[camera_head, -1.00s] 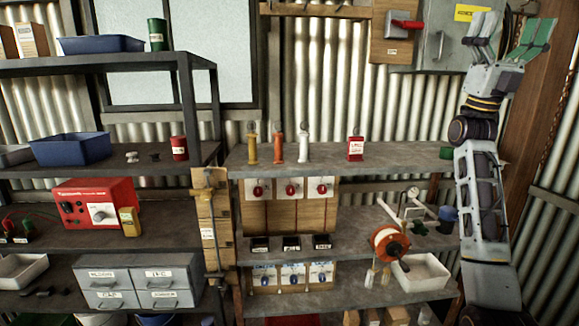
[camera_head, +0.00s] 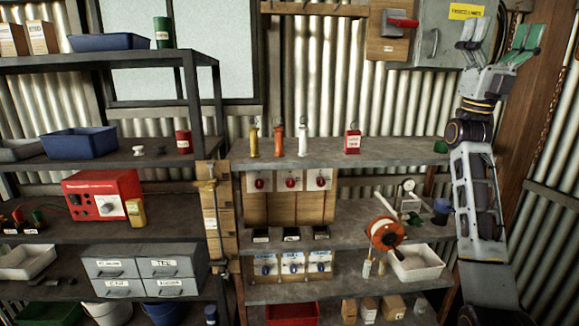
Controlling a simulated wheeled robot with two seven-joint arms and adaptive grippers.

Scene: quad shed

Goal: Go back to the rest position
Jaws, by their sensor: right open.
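My right gripper (camera_head: 500,42) is at the upper right of the head view, its arm raised upright. Its fingers point up and stand apart, with nothing between them. It appears in front of the grey electrical cabinet (camera_head: 430,45) and the corrugated wall. My right forearm hides the right end of the shelves. My left gripper is not in view.
The right shelf (camera_head: 390,152) carries yellow, orange and white cylinders and a red container (camera_head: 352,140). An orange cable reel (camera_head: 385,234) and a white tray (camera_head: 416,264) stand lower down. The left rack holds a blue bin (camera_head: 79,142) and a red box (camera_head: 103,196).

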